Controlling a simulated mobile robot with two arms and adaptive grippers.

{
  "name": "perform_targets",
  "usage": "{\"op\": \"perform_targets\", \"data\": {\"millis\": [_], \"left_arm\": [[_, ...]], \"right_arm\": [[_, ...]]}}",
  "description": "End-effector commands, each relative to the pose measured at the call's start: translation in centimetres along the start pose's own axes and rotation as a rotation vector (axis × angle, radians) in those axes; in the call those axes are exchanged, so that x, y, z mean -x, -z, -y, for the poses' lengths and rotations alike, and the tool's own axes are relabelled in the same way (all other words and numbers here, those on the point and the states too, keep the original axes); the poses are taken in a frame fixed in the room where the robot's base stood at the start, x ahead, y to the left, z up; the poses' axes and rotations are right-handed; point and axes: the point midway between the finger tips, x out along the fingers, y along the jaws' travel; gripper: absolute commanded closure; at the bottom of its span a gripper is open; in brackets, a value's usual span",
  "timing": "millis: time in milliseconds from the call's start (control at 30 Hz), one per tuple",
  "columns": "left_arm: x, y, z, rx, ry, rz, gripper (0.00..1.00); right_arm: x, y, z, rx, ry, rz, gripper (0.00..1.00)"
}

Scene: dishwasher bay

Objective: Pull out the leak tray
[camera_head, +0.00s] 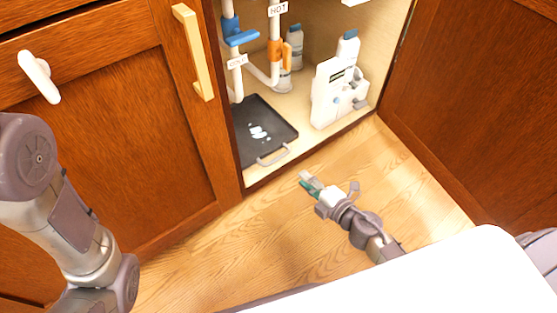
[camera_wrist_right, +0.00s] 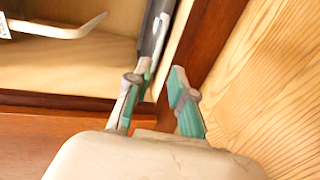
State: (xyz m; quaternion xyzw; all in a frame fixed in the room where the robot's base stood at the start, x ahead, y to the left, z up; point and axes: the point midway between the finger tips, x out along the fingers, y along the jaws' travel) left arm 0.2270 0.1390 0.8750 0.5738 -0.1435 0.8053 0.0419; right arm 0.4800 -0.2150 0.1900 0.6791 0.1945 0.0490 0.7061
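The leak tray (camera_head: 251,128) is a flat black tray on the cabinet floor under the sink pipes, with a small white puddle or patch in its middle. My left gripper is out of view; only my left arm shows.
The front sill (camera_head: 312,148) borders the opening. An open door (camera_head: 470,90) stands at right; a closed wooden front (camera_head: 110,130) is at left. Labelled pipes (camera_head: 237,75) rise behind the tray. A white container (camera_head: 326,95) stands right of it. The wooden floor ahead is clear.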

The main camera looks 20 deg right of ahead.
Motion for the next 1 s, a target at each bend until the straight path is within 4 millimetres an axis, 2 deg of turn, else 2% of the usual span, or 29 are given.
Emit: {"op": "perform_targets", "data": {"millis": [267,400,600,800,1000], "left_arm": [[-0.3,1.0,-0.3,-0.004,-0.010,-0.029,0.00],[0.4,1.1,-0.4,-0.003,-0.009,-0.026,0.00],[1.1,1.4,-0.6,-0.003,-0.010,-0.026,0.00],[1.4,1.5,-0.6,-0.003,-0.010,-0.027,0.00],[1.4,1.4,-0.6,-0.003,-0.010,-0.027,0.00]], "right_arm": [[-5.2,-0.1,-0.1,0.005,-0.003,0.000,0.77],[-8.3,-0.1,0.0,0.004,-0.002,0.001,0.77],[-11.5,0.0,0.1,0.001,-0.001,0.001,0.77],[-13.0,0.0,0.0,0.001,0.000,0.000,0.77],[-13.1,0.0,-0.1,0.001,0.001,0.000,0.77]]}}
